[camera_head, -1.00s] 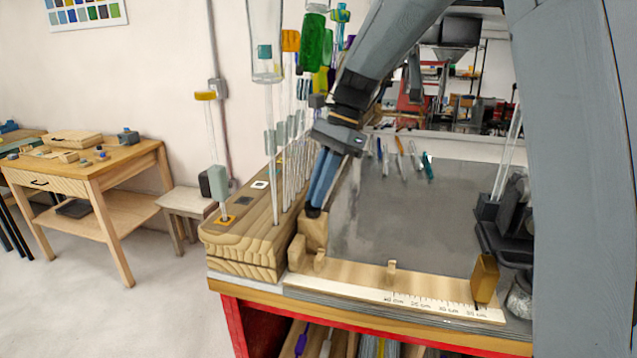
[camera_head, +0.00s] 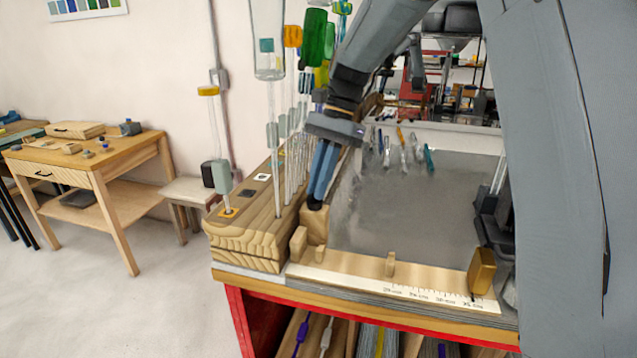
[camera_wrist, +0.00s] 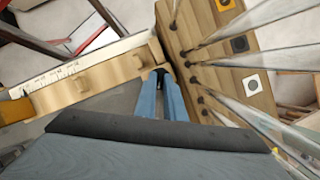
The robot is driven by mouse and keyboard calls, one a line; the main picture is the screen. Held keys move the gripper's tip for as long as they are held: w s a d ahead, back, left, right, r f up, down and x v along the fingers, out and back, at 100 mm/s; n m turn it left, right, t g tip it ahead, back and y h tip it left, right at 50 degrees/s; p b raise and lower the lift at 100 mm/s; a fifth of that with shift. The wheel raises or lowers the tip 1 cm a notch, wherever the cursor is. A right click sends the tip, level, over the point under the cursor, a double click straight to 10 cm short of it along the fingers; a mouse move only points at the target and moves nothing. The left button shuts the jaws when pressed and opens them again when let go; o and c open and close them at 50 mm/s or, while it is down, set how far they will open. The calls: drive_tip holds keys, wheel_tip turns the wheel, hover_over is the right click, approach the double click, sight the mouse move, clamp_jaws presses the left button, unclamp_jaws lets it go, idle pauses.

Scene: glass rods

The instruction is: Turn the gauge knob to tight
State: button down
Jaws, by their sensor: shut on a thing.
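The wooden gauge (camera_head: 350,274) with a ruler scale lies along the front edge of the bench; it also shows in the wrist view (camera_wrist: 101,76). A taller wooden block (camera_head: 313,228) stands at its left end. My gripper (camera_head: 317,202) points down onto the top of this block, with its blue fingers close together. The wrist view also shows the fingertips (camera_wrist: 160,74) at the block. They are shut on the small dark gauge knob, which they mostly hide. I cannot read whether the knob is at tight.
A wooden rack (camera_head: 243,247) holding several upright glass rods stands close to the left of my gripper. A brass-coloured block (camera_head: 481,272) sits at the gauge's right end. The grey bench top (camera_head: 400,215) behind the gauge is mostly clear, with several coloured tools at its back.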

drive_tip(key=c, duration=1.8)
unclamp_jaws()
drive_tip(key=shift+c, duration=0.2)
drive_tip(key=b+v, duration=0.2)
drive_tip(key=v, duration=0.6)
drive_tip(key=shift+b, duration=0.35)
